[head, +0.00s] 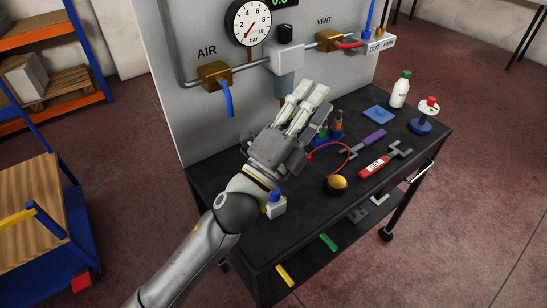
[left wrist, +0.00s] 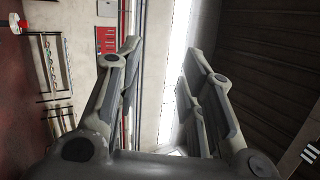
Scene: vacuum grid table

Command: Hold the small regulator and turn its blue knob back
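The small regulator (head: 273,209) is a small white block with a blue knob (head: 275,195) on top. In the head view it stands upright at the near left edge of the black table, right beside my left wrist, which partly covers it. My left gripper (head: 308,95) is above the table, beyond the regulator and apart from it, with its fingers pointing towards the panel. The left wrist view shows its fingers (left wrist: 160,62) spread with nothing between them. The regulator is not in the left wrist view. My right gripper is in neither view.
The black table (head: 300,228) carries a yellow-topped round item (head: 336,183), a red meter (head: 374,166), a purple-handled wrench (head: 365,142), a white bottle (head: 400,91) and a red-and-blue stand (head: 425,116). The grey panel (head: 190,120) with gauge (head: 248,22) and pipes rises behind. The near table front is clear.

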